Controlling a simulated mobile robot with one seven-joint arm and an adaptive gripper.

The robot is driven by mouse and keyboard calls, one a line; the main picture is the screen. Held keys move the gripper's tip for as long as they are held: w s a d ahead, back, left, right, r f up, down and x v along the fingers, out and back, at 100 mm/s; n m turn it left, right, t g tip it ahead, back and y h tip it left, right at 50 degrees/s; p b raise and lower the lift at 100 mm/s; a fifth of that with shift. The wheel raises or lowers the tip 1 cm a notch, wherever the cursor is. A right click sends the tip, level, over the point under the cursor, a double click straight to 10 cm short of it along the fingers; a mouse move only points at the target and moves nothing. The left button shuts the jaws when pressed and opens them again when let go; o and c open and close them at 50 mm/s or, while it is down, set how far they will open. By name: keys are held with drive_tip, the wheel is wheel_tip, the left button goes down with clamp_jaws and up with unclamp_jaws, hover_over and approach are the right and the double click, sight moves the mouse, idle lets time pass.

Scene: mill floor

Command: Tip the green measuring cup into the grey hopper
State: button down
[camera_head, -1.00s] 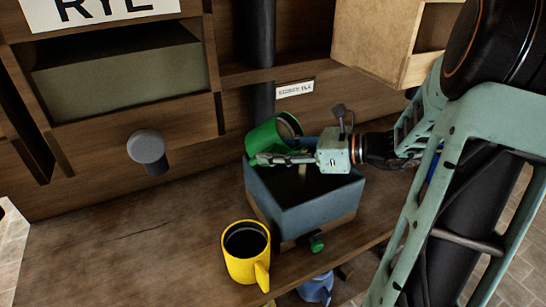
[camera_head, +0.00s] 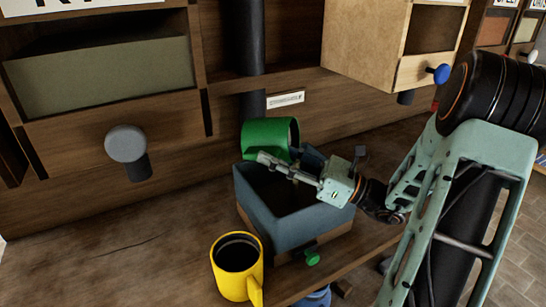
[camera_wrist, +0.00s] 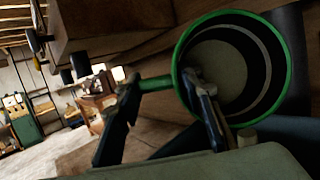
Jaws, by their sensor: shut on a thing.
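The green measuring cup (camera_head: 265,138) lies tilted on its side over the back edge of the grey hopper, its mouth toward the right in the head view. My gripper (camera_head: 275,164) is over the hopper, shut on the cup. In the wrist view the cup (camera_wrist: 183,75) shows its open mouth, with a dark inner wall and a pale round bottom; its handle (camera_wrist: 155,84) runs between my fingers (camera_wrist: 160,115). The grey hopper (camera_head: 290,228) is an open blue-grey box on a wooden base. No falling material shows, and part of its inside is hidden by my gripper.
A yellow mug (camera_head: 237,285) with dark contents stands left of the hopper. A green knob (camera_head: 312,258) sticks out at the hopper's front. A dark vertical pipe (camera_head: 251,40) and wooden bins stand behind. The bench (camera_head: 110,240) is clear at left.

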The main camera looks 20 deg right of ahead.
idle(0.5)
drive_tip(key=shift+r+t+y, duration=0.1)
drive_tip(key=shift+t+y, duration=0.2)
drive_tip(key=shift+y, duration=0.1)
drive_tip(key=shift+s+r+t+y+b, duration=0.3)
drive_tip(key=shift+s+r+y+b, duration=0.15)
drive_tip(key=shift+y, duration=0.25)
drive_tip(key=shift+a+f, duration=0.1)
drive_tip(key=shift+w+r+p, duration=0.1)
drive_tip(key=shift+r+p, duration=0.1)
drive_tip(key=shift+p, duration=0.3)
drive_tip(key=shift+w+a+g+h+p, duration=0.3)
drive_tip(key=shift+g+h+p, duration=0.25)
drive_tip(key=shift+p, duration=0.55)
drive_tip(key=h+p, duration=0.1)
drive_tip(key=p, duration=0.1)
drive_tip(key=r+h+p, duration=0.1)
drive_tip(key=p, duration=0.1)
drive_tip(key=shift+d+g, duration=0.25)
drive_tip(key=shift+d, duration=0.05)
